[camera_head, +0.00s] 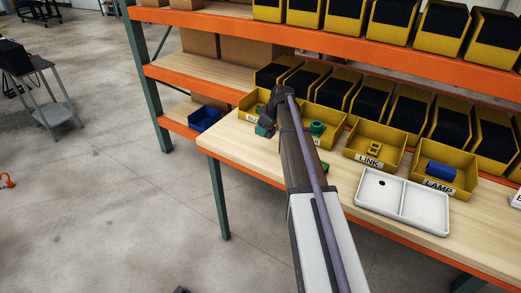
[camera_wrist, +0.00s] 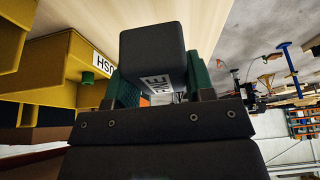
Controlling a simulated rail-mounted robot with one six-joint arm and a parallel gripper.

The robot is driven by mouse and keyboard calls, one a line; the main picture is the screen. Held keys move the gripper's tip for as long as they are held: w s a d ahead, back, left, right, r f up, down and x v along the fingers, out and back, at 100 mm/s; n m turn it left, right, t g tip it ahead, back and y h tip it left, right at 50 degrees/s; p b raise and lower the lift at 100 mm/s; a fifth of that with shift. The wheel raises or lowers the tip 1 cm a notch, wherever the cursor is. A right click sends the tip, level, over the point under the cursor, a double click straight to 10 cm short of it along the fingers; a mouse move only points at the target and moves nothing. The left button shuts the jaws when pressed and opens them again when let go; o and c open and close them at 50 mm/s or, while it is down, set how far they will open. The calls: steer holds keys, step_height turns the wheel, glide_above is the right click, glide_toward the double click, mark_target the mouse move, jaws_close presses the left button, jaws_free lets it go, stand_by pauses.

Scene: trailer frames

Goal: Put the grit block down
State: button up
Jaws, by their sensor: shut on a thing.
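The grit block (camera_wrist: 150,50) is a dark grey block with rounded edges and a white label, partly readable, on its near face. In the wrist view my gripper (camera_wrist: 160,75) is shut on it, one green finger on each side. In the head view my gripper (camera_head: 266,128) is at the left part of the wooden table (camera_head: 232,150), by the leftmost labelled yellow bin (camera_head: 247,104). My arm and gripper hide most of the block there. I cannot tell whether the block touches the table.
A white two-compartment tray (camera_head: 424,208) with a small dark spot lies at the table's front. Yellow bins labelled LINK (camera_head: 365,161) and LAMP (camera_head: 436,187) stand behind it. More bins line the shelf. A blue bin (camera_head: 204,118) sits on the lower shelf, left. The table's left end is clear.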

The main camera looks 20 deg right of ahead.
mark_target(262, 148)
step_height(262, 148, down, 8)
steer(key=b, duration=0.6)
steer(key=shift+w, duration=0.1)
steer(key=shift+r+p, duration=0.3)
steer(key=shift+p, duration=0.05)
steer(key=shift+f, duration=0.25)
steer(key=o, duration=0.8)
steer(key=shift+r, duration=0.1)
steer(key=shift+o, duration=0.2)
